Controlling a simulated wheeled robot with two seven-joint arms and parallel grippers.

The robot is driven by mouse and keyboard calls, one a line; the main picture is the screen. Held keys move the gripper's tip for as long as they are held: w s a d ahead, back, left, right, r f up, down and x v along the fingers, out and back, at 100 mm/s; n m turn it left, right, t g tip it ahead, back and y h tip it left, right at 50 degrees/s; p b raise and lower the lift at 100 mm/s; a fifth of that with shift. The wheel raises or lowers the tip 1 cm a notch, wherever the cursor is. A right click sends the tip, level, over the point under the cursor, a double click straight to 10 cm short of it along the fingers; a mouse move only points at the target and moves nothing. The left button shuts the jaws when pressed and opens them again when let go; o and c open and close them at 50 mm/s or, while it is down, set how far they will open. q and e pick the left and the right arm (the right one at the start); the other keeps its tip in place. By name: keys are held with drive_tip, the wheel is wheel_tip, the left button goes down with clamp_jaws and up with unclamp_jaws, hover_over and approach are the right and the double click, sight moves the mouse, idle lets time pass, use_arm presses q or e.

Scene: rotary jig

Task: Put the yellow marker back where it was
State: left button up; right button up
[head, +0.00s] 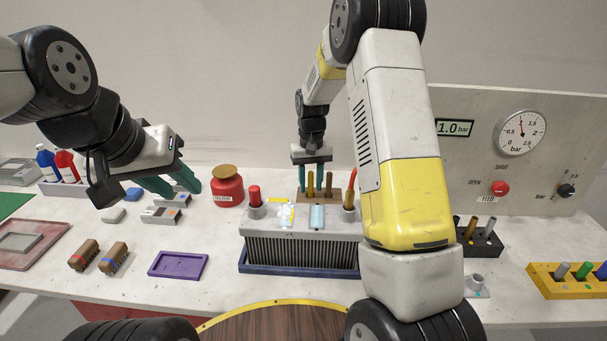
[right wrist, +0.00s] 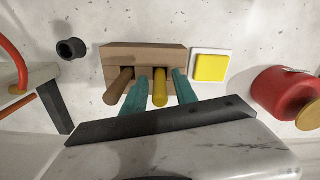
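The yellow marker (right wrist: 160,90) stands upright in a wooden block (right wrist: 112,58) in the right wrist view, with a brown marker (right wrist: 120,88) beside it. My right gripper (right wrist: 161,92) has one green finger on each side of the yellow marker. A narrow gap seems to show between marker and fingers. In the head view my right gripper (head: 313,172) is over the wooden block (head: 338,194) behind the ribbed grey box, and the fingers partly hide the markers. My left gripper (head: 171,184) is open and empty above the table's left side.
A red jar (head: 228,192) stands left of the ribbed box (head: 300,256). A white and yellow square (right wrist: 210,67) sits beside the block. A purple tray (head: 178,265) lies in front left. A black holder (head: 480,242) and a yellow rack (head: 570,284) stand right.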

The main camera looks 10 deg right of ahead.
drive_tip(key=shift+r, duration=0.1)
wheel_tip(320, 180, up, 12)
drive_tip(key=shift+f, duration=0.1)
drive_tip(key=s+d+r+t+y, duration=0.2)
drive_tip(key=s+r+t, duration=0.1)
drive_tip(key=s+r, duration=0.9)
drive_tip(key=s+f+t, duration=0.2)
drive_tip(key=s+t, duration=0.1)
drive_tip(key=s, duration=1.4)
drive_tip(key=shift+a, duration=0.15)
